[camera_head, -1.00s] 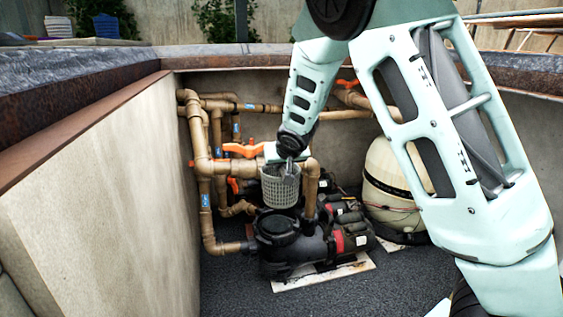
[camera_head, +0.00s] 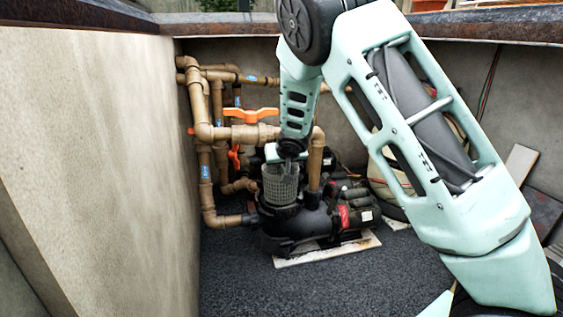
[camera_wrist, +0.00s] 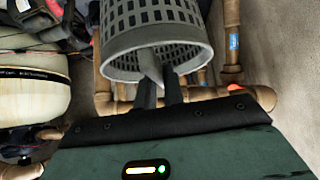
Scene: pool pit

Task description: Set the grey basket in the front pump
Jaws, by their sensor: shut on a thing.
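The grey basket (camera_head: 280,184) is a slotted cup, roughly upright. In the head view its lower end overlaps the round black opening of the front pump (camera_head: 291,224); I cannot tell how far it is inside. My gripper (camera_head: 289,159) is above the basket and shut on it. In the wrist view the basket (camera_wrist: 155,38) shows its rim toward me, and the dark fingers of my gripper (camera_wrist: 160,80) reach inside the rim. The basket's far end and the pump opening are hidden there.
Brown pipes (camera_head: 205,135) with orange valve handles (camera_head: 252,115) stand left of and behind the pump. Another pump (camera_head: 348,193) sits close behind. A pale tank (camera_wrist: 32,90) shows in the wrist view. A concrete wall (camera_head: 105,150) bounds the left; the gravel floor (camera_head: 340,287) in front is clear.

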